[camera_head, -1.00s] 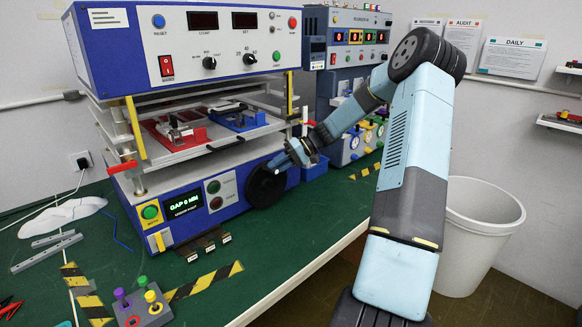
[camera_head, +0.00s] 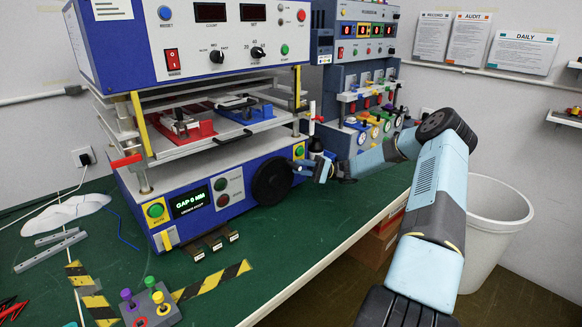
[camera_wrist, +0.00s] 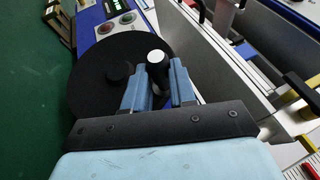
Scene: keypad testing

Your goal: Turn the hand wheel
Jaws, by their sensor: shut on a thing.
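The hand wheel (camera_head: 271,183) is a black disc on the front of the blue press, at its lower right. It also shows in the wrist view (camera_wrist: 98,88), with a dark hub at its middle. A handle with a pale top (camera_wrist: 157,57) stands at the wheel's right side in that view, between the two blue fingers. My gripper (camera_head: 301,168) is at the wheel's right edge and shut on this handle (camera_wrist: 158,83). The handle's lower part is hidden by the fingers. In the head view my gripper hides the handle.
The press's display (camera_head: 190,201) reads GAP with a small number in MM. A lever box (camera_head: 150,305) stands at the front of the green bench (camera_head: 270,250). A second blue machine (camera_head: 365,75) stands behind my arm. A white bin (camera_head: 492,235) is at the right.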

